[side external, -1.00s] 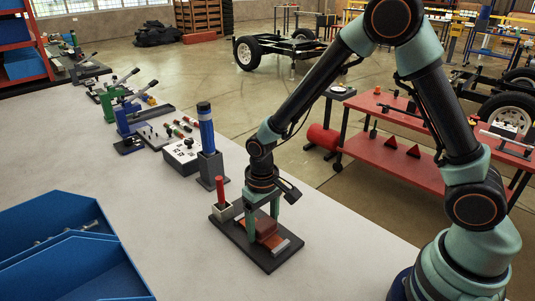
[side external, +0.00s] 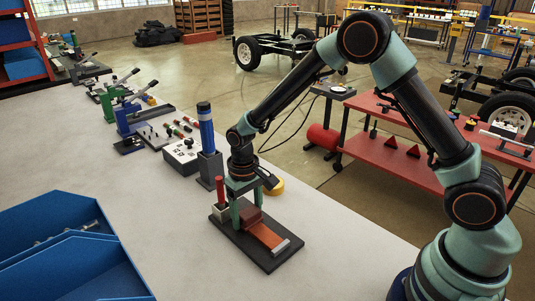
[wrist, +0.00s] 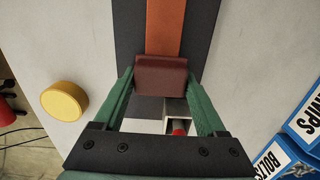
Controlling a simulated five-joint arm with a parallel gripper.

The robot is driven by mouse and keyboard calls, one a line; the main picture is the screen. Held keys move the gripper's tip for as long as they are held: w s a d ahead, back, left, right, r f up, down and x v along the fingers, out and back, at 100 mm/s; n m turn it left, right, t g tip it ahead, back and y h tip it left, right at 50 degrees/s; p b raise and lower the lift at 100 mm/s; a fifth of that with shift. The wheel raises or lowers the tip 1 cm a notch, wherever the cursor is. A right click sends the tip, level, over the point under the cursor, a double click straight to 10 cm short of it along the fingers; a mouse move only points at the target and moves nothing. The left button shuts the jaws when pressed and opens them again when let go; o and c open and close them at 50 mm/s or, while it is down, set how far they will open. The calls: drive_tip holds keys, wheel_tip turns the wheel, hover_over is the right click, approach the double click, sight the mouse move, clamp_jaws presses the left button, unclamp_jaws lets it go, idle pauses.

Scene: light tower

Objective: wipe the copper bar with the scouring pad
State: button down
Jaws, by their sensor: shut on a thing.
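The scouring pad (side external: 250,217) is a dark red-brown block. My gripper (side external: 246,218) is shut on it, with one green finger at each side; the pad also shows between the fingers in the wrist view (wrist: 161,76). The copper bar (side external: 267,237) is a flat orange strip lying lengthwise on a dark base plate (side external: 268,262). The pad is at the bar's far end and appears to touch it. The bar's near stretch is bare, and in the wrist view the bar (wrist: 165,26) runs away beyond the pad. The pad hides the far end.
A red-handled tool (side external: 220,188) stands in a pale cup at the plate's far left corner. A yellow disc (side external: 276,187) lies right of my gripper. A blue-topped post (side external: 205,128) stands behind. Blue bins (side external: 75,250) are at the left. The bench between is clear.

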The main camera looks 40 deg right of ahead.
sight(275, 242)
drive_tip(key=shift+w+r, duration=0.1)
drive_tip(key=shift+w, duration=0.85)
drive_tip(key=shift+s, duration=1.9)
drive_tip(key=shift+s+f, duration=0.15)
drive_tip(key=shift+s, duration=0.9)
drive_tip(key=shift+s+f, duration=0.15)
drive_tip(key=shift+s, duration=0.9)
drive_tip(key=shift+s+r, duration=0.1)
drive_tip(key=shift+s, duration=1.65)
drive_tip(key=shift+r, duration=0.1)
drive_tip(key=shift+w+r, duration=0.15)
drive_tip(key=shift+r, duration=1)
drive_tip(key=shift+w+r, duration=0.1)
drive_tip(key=shift+r, duration=1.75)
drive_tip(key=shift+r, duration=0.1)
